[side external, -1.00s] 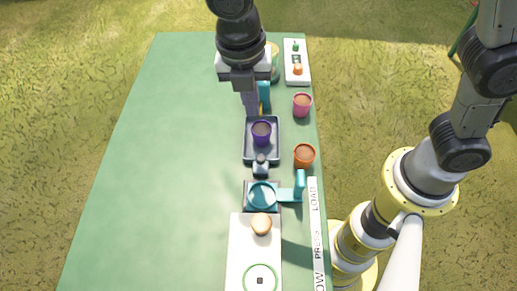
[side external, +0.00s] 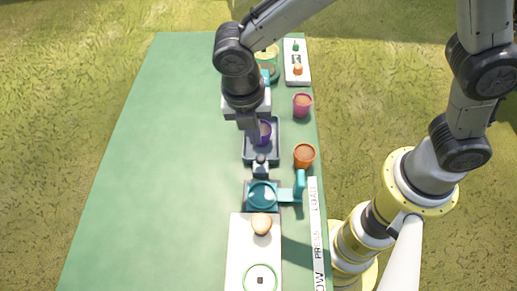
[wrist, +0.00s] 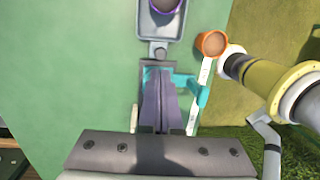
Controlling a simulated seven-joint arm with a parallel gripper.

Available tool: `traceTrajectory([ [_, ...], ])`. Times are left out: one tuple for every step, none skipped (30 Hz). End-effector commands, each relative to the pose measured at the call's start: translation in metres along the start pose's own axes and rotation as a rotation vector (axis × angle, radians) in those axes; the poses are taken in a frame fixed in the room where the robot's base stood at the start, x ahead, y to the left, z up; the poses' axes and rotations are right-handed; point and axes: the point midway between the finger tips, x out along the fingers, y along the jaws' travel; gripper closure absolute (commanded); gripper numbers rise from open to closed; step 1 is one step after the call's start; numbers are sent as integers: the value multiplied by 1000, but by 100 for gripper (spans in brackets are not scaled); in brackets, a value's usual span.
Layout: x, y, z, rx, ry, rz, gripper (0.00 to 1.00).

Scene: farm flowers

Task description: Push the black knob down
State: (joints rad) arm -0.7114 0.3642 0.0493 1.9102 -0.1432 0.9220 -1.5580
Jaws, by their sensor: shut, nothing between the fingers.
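A small dark knob (side external: 261,159) on a grey block stands at the lower end of the dark grey tray (side external: 273,158). It also shows in the wrist view (wrist: 159,50), just beyond my fingertips. My gripper (side external: 254,140) is shut and empty. In the side view it hangs by the purple pot (side external: 265,130), slightly above and left of the knob. In the wrist view my gripper (wrist: 160,72) points down, and its fingers cover part of the teal press (wrist: 184,82). I cannot tell its exact height above the knob.
The teal press (side external: 262,194) with its upright arm stands just below the knob. An orange pot (side external: 304,155) and a pink pot (side external: 302,103) stand to the right. A white board (side external: 243,250) holds a tan-topped piece (side external: 261,223). The green table (side external: 160,170) is clear on the left.

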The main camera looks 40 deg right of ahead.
Motion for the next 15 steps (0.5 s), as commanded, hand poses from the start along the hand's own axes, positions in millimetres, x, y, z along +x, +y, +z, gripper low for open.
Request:
traceTrajectory([
  [12,-1,0,0,0,-6,100],
  [18,-2,0,-1,0,-7,100],
  [25,-1,0,-1,0,-7,100],
  [30,-1,0,-1,0,-6,100],
  [36,-1,0,-1,0,-6,100],
  [42,-1,0,-1,0,-6,100],
  [47,-1,0,0,0,-5,100],
  [51,-1,0,0,0,-5,100],
  [56,-1,0,1,0,-4,100],
  [60,-1,0,1,0,-3,100],
  [63,-1,0,1,0,-3,100],
  [66,0,0,1,0,-2,100],
  [69,-1,0,0,0,-2,100],
  [70,-1,0,0,0,-3,100],
  [72,-1,0,0,-1,-2,100],
])
